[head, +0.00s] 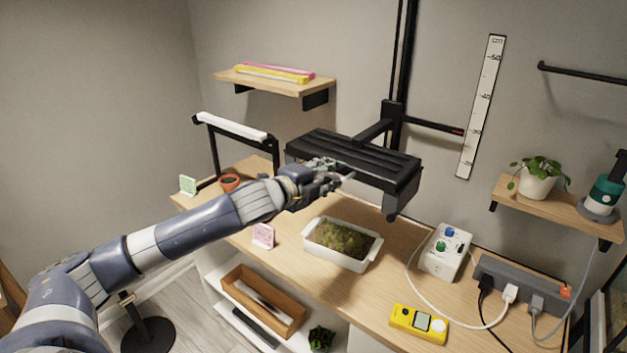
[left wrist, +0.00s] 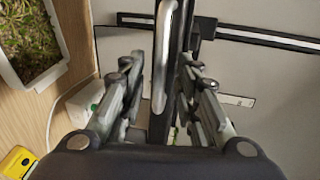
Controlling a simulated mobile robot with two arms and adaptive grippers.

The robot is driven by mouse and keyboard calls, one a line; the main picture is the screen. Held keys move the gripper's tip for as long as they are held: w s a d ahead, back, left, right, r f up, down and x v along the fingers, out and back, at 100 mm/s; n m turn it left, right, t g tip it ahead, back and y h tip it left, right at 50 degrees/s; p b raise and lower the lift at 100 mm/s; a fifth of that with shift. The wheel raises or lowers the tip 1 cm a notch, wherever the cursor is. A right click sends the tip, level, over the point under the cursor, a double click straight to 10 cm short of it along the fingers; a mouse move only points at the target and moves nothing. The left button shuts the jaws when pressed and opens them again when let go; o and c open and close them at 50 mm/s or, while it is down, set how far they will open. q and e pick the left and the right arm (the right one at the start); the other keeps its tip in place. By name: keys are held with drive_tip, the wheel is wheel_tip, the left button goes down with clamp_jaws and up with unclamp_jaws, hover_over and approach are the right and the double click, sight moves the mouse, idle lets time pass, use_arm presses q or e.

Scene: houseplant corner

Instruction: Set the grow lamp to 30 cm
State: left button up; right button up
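The grow lamp (head: 345,154) is a black slatted panel on a bracket that rides a black vertical rail (head: 401,60). A thin pointer arm (head: 437,127) with a red tip reaches from the rail to the white cm scale (head: 485,95). The tip is at the scale's left edge, below the 40 mark; the number there is too small to read. My left gripper (head: 335,179) is at the lamp's front edge. In the left wrist view, its fingers (left wrist: 160,85) stand apart on both sides of a pale handle bar (left wrist: 165,50), with a gap visible on the left. My right gripper is out of view.
Below the lamp stands a white tray of moss (head: 342,244). A white control box (head: 445,251), power strip (head: 522,286) and yellow meter (head: 419,324) are at right, with loose cables. A black frame with a white tube (head: 232,125) stands left.

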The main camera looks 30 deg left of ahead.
use_arm(q)
drive_tip(key=d+v, duration=0.1)
drive_tip(key=v, duration=1)
drive_tip(key=shift+a, duration=0.35)
drive_tip(key=shift+s+r, duration=0.1)
drive_tip(key=shift+s, duration=0.05)
idle(0.6)
